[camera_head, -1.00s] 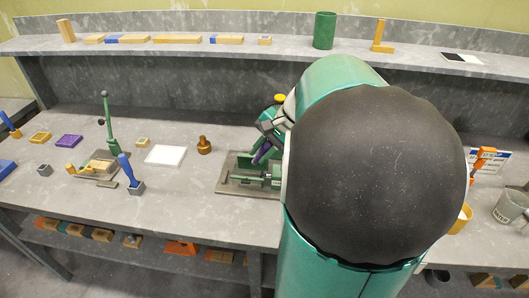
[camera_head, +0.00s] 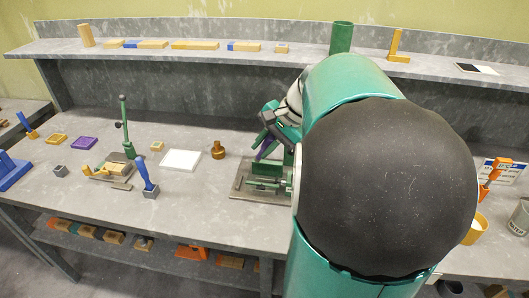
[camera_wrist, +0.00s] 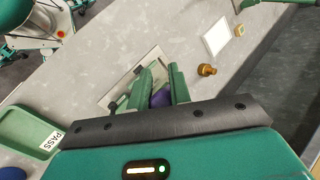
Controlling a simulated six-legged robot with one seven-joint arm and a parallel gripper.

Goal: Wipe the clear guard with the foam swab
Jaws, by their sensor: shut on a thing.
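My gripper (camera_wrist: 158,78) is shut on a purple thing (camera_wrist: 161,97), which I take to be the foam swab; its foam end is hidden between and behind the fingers. In the head view my gripper (camera_head: 266,138) tilts down over a green press fixture (camera_head: 266,169) on a grey base plate (camera_head: 240,190), with the purple thing (camera_head: 267,149) just above the fixture. I cannot tell whether they touch. The clear guard cannot be made out; my arm and fingers cover much of the fixture.
A white panel (camera_head: 181,160) and a brown knob-like piece (camera_head: 218,150) lie left of the fixture. A green post (camera_head: 126,128) and blue-handled tool (camera_head: 146,173) stand farther left. A green PASS tray (camera_wrist: 38,133) shows in the wrist view. A shelf (camera_head: 210,54) runs behind.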

